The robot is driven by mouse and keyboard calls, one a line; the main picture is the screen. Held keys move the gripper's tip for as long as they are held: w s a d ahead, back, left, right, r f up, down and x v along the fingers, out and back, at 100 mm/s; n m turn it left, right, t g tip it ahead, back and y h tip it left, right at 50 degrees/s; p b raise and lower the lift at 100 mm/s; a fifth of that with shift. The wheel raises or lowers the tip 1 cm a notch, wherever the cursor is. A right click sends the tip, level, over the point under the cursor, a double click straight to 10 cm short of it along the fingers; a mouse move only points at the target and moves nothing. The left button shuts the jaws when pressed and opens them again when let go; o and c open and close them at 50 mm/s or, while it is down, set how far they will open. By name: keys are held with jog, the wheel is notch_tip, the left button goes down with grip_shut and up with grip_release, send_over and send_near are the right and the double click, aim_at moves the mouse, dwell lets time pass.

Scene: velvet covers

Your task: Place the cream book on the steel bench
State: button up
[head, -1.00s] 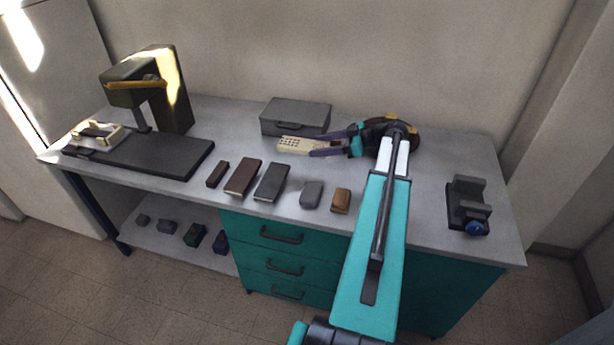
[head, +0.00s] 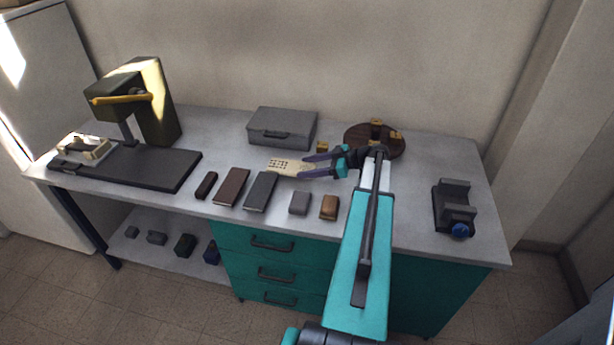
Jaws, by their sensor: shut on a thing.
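The cream book (head: 284,166), with a dark grid pattern on its cover, lies roughly flat between the grey case and the row of small books. My gripper (head: 307,165) comes from the right and is shut on the right end of the cream book. The steel bench (head: 230,151) is a grey worktop on teal drawers. The book is over the middle of the bench top; I cannot tell whether it touches the surface or is a little above it. The gripper's jaws cover the book's right end.
A grey case (head: 283,127) stands behind the book. Dark books (head: 261,191) and small blocks line the front. A round brown board (head: 375,139) with yellow pieces is behind my arm. An olive press (head: 145,103) stands left, a dark vise-like fixture (head: 454,208) right.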

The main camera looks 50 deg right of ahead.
aim_at(309, 181)
jog(key=shift+f, duration=0.1)
jog(key=shift+f+p, duration=0.6)
jog(key=shift+f, duration=1.1)
jog(key=shift+f, duration=0.1)
jog(key=o, duration=1.2)
jog(key=shift+o, duration=0.2)
jog(key=shift+s, duration=0.1)
jog(key=b+v, duration=0.3)
jog(key=v, duration=0.7)
jog(key=shift+d, duration=0.15)
jog(key=shift+v, duration=0.9)
jog(key=shift+r, duration=0.2)
